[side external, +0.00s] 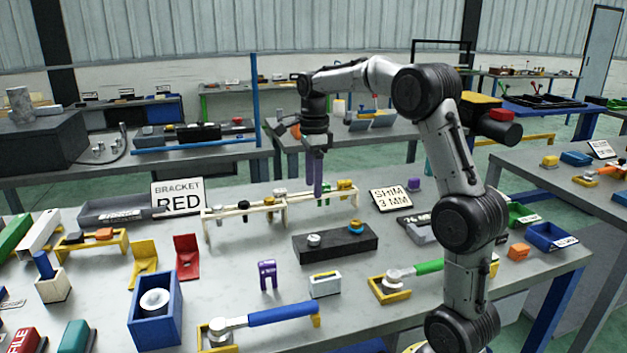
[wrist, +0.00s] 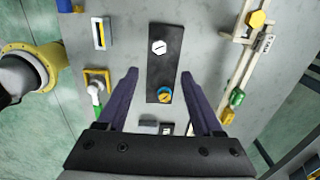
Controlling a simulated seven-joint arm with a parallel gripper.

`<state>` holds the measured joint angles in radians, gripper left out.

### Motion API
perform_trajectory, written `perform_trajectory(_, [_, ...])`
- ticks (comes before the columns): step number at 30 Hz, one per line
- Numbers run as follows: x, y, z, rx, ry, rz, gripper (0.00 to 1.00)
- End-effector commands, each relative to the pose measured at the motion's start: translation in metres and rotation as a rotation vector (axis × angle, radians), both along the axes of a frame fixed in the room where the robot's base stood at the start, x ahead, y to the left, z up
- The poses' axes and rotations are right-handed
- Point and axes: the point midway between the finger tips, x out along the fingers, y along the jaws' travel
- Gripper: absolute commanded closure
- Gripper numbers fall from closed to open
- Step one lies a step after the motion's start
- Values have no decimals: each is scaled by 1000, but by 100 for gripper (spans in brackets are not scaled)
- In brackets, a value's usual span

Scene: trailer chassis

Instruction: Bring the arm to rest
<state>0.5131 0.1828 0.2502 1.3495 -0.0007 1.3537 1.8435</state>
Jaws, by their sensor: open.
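My gripper (side external: 317,178) hangs pointing down above the back part of the grey table, near the long cream rack (side external: 232,212). In the wrist view my gripper (wrist: 160,74) has its two purple fingers spread wide, with nothing held between them. A black block (side external: 345,246) lies on the table in front of the gripper.
A blue-handled wrench (side external: 280,315) and a green-handled wrench (side external: 420,268) rest on yellow stands at the front. A blue box (side external: 142,325), a red bracket (side external: 187,258) and a yellow bracket (side external: 144,262) stand left.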

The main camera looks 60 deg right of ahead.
Motion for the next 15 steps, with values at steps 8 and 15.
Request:
perform_trajectory(8, [0, 0, 2, 1, 1, 0, 32])
perform_trajectory(15, [2, 5, 3, -2, -3, 12, 32])
